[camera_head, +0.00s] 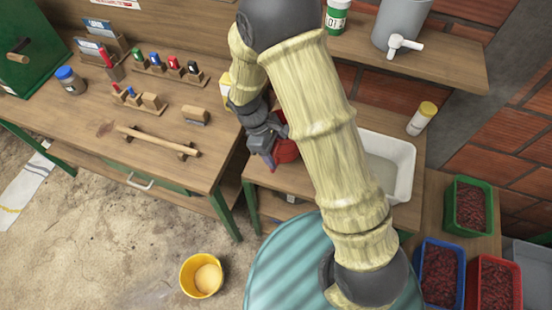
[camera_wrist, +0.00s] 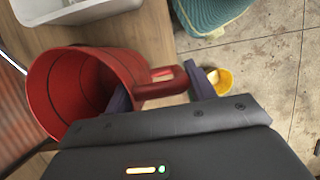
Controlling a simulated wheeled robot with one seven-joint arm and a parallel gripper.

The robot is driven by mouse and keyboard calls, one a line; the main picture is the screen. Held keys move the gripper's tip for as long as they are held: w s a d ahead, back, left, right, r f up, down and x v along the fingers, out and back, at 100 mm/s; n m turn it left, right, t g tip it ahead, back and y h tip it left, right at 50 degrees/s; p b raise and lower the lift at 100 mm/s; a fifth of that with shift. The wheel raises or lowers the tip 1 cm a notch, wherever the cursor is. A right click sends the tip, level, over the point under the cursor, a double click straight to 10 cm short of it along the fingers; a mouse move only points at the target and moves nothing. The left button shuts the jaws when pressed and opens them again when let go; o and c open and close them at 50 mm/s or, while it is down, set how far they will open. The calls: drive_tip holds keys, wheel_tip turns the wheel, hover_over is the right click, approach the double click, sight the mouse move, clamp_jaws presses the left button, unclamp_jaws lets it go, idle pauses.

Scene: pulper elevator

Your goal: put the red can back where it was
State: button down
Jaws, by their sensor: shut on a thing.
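The red can (camera_wrist: 85,95) is an open-topped vessel with a side handle (camera_wrist: 165,86). In the wrist view its mouth faces the camera and it looks empty inside. My gripper (camera_wrist: 158,82) has its two dark fingers on either side of the handle and is shut on it. In the head view the red can (camera_head: 287,150) is mostly hidden behind my arm and gripper (camera_head: 264,150), over the left part of the lower wooden table (camera_head: 265,178). I cannot tell whether the can touches the table top.
A white basin (camera_head: 403,180) stands right of the can. A workbench (camera_head: 75,115) with stamps and a wooden bar (camera_head: 158,141) is at left. A shelf (camera_head: 440,60) holds a grey container with a tap (camera_head: 400,25). A yellow bucket (camera_head: 201,275) stands on the floor.

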drive_tip(key=shift+f, duration=0.85)
drive_tip(key=shift+f+p, duration=0.4)
drive_tip(key=shift+f, duration=1.7)
drive_tip(key=c, duration=0.5)
unclamp_jaws()
drive_tip(key=shift+f, duration=0.1)
drive_tip(key=b+v, duration=0.2)
drive_tip(key=v, duration=1)
drive_tip(key=shift+w, duration=0.1)
